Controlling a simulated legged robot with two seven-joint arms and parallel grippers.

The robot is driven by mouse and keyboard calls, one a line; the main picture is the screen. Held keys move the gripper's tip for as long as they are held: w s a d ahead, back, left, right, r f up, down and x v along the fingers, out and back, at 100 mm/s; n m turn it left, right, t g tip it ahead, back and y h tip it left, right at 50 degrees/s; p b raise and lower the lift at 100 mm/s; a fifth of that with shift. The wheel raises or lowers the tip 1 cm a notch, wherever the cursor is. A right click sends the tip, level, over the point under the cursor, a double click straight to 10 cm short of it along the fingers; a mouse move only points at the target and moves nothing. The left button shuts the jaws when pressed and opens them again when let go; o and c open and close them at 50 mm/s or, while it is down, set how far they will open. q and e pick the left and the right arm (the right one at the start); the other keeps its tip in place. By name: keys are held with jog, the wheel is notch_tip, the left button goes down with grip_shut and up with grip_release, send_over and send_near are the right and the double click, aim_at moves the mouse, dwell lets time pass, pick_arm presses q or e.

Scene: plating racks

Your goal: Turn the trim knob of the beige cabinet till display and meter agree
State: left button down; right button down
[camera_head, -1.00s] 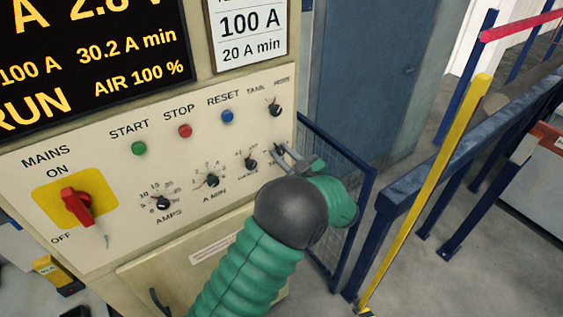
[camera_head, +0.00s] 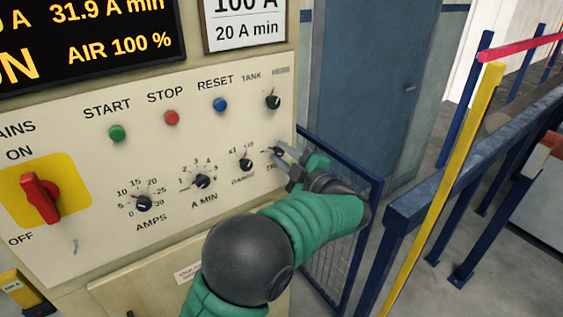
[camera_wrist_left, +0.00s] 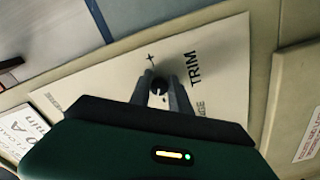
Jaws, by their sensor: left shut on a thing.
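The beige cabinet (camera_head: 120,265) fills the left of the head view. Its trim knob, a small black knob (camera_wrist_left: 159,88), sits beside the printed word TRIM and a plus sign in the left wrist view. My left gripper (camera_head: 281,157) reaches the right edge of the panel. Its two fingers stand either side of the knob, shut on it. In the head view the fingers partly hide the knob and its label. The display (camera_head: 85,40) reads 31.9 A min and AIR 100 %; its upper part is cut off. No meter can be made out. My right gripper is not seen.
The panel also carries a red mains switch (camera_head: 41,198), AMPS (camera_head: 143,203) and A MIN (camera_head: 202,181) knobs, and green, red and blue buttons. A blue mesh gate (camera_head: 335,215) stands close right of the cabinet. A blue rail (camera_head: 425,190) and yellow post (camera_head: 445,185) lie farther right.

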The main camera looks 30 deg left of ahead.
pick_arm(q)
jog(key=shift+d+f, duration=0.15)
jog(key=shift+f, duration=0.3)
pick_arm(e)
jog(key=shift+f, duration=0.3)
pick_arm(q)
jog(key=c, duration=1.5)
grip_release()
jog(key=shift+c, duration=0.2)
jog(key=shift+o, duration=1.1)
jog(key=shift+s+d+r, duration=0.1)
jog(key=shift+s, duration=0.05)
jog(key=shift+o, duration=0.6)
jog(key=shift+s+d+r, duration=0.15)
jog(key=shift+d+r, duration=0.15)
jog(key=shift+d, duration=0.2)
jog(key=b+v, duration=0.3)
jog(key=v, duration=1.3)
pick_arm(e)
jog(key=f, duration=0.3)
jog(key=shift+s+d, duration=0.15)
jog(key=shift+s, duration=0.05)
